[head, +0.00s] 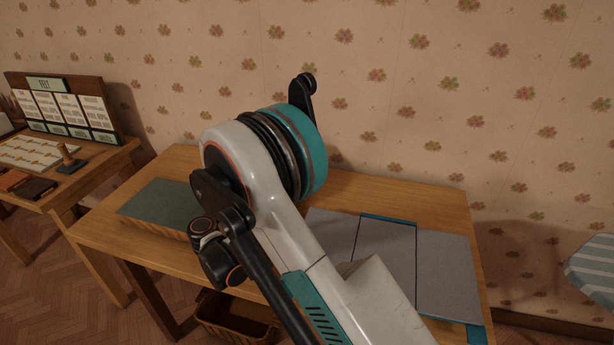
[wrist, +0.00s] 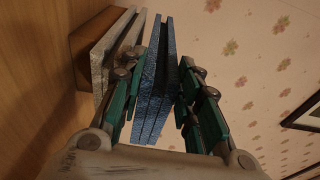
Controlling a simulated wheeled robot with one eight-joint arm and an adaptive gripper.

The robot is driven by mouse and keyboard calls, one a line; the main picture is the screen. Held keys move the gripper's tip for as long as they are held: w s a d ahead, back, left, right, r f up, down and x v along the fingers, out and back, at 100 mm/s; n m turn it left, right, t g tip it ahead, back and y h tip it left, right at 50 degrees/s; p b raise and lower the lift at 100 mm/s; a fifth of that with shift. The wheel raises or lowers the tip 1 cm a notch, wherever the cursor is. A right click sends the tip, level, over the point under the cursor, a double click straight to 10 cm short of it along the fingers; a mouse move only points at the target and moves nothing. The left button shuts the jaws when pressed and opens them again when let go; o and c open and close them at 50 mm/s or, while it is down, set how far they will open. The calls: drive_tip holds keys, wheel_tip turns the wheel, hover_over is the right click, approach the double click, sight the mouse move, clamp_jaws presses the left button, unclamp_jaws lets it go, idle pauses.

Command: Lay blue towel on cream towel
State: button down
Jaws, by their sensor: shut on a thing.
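My gripper (wrist: 160,72) shows in the wrist view with its teal fingers on both sides of a folded blue towel (wrist: 160,90), shut on it. The cream towel (wrist: 108,48), pale and greyish in this light, is folded just left of the blue one. It lies against a brown block-like thing (wrist: 88,45). The left finger reaches between the two towels and partly covers the cream one. I cannot tell whether the towels touch. In the head view my arm hides the gripper and both towels.
The wooden table (head: 130,250) holds a flat grey-green topped, wicker-edged thing (head: 150,200) at left and grey hinged panels (head: 385,255) with blue edges at right. A basket (head: 235,315) stands below. A side desk (head: 95,165) with a sign board is at far left.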

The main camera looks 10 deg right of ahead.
drive_tip(key=shift+f, duration=0.45)
idle(0.3)
drive_tip(key=c, duration=1.1)
unclamp_jaws()
drive_tip(key=shift+r, duration=0.15)
drive_tip(key=shift+r, duration=0.25)
drive_tip(key=shift+f, duration=0.4)
